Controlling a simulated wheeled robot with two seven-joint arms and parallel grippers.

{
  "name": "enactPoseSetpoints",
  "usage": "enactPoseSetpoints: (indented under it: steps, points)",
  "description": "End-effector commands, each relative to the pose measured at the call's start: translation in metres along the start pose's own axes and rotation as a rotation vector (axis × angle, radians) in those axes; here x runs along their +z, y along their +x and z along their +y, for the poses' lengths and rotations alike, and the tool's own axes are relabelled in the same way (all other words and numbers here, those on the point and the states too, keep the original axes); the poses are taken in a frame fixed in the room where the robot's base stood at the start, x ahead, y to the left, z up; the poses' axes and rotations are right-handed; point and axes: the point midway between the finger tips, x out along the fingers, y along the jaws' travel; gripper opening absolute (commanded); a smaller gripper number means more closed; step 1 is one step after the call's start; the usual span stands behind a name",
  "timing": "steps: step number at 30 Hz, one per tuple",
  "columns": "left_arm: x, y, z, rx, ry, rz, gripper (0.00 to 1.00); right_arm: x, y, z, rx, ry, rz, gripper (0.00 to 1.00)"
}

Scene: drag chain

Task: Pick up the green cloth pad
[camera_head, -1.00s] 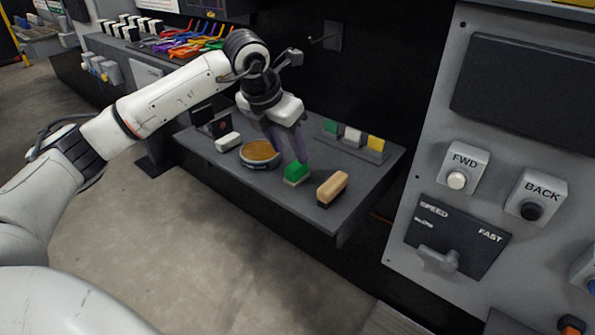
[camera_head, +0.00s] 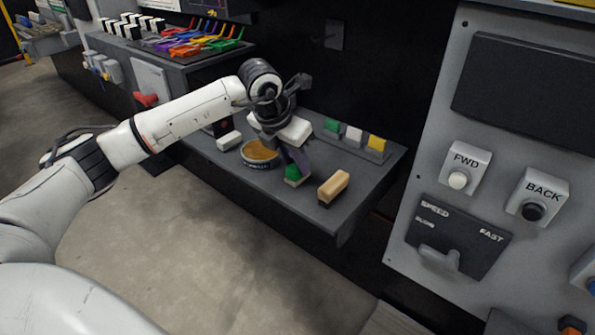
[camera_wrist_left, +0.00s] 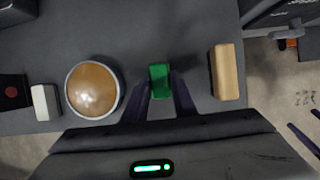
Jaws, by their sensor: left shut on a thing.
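The green cloth pad (camera_head: 292,174) is a small green block with a pale underside, at the shelf's front edge. In the left wrist view the green pad (camera_wrist_left: 159,80) sits between the dark fingers of my left gripper (camera_wrist_left: 160,90). My left gripper (camera_head: 295,165) points down over the pad and is shut on it. The fingers hide part of the pad in the head view. I cannot tell whether the pad is clear of the shelf. My right gripper is not in view.
On the grey shelf (camera_head: 300,206), a wooden-handled brush (camera_head: 333,186) lies right of the pad. A round tin (camera_head: 258,154) and a white block (camera_head: 229,141) lie left. Green, white and yellow blocks stand behind (camera_head: 354,135). A control panel (camera_head: 490,120) rises at right.

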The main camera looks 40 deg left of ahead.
Motion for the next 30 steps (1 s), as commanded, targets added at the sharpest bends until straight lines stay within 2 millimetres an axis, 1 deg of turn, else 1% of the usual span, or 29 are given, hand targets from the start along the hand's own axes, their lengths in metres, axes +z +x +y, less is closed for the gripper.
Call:
enactPoseSetpoints:
  steps: [5,8,11,15,18,21,25,30]
  points:
    - [0.001,-0.002,0.000,0.000,0.000,-0.001,0.02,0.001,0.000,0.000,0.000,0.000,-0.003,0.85]
    - [0.004,-0.009,0.000,0.001,0.000,-0.003,0.02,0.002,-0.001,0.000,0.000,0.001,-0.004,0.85]
    - [0.011,-0.024,0.000,0.001,0.000,-0.006,0.02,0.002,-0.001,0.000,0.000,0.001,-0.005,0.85]
    - [0.023,-0.052,0.000,0.000,0.000,-0.006,0.02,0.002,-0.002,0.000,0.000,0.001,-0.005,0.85]
    - [0.030,-0.069,0.000,0.000,0.000,-0.005,0.02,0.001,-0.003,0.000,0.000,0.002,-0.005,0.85]
    - [0.035,-0.082,0.000,0.000,0.000,-0.004,0.02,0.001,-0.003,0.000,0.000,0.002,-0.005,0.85]
    - [0.039,-0.091,0.000,0.000,0.001,-0.002,0.02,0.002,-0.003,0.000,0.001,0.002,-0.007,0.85]
    - [0.039,-0.093,0.000,0.000,0.000,-0.001,0.02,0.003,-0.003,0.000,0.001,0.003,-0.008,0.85]
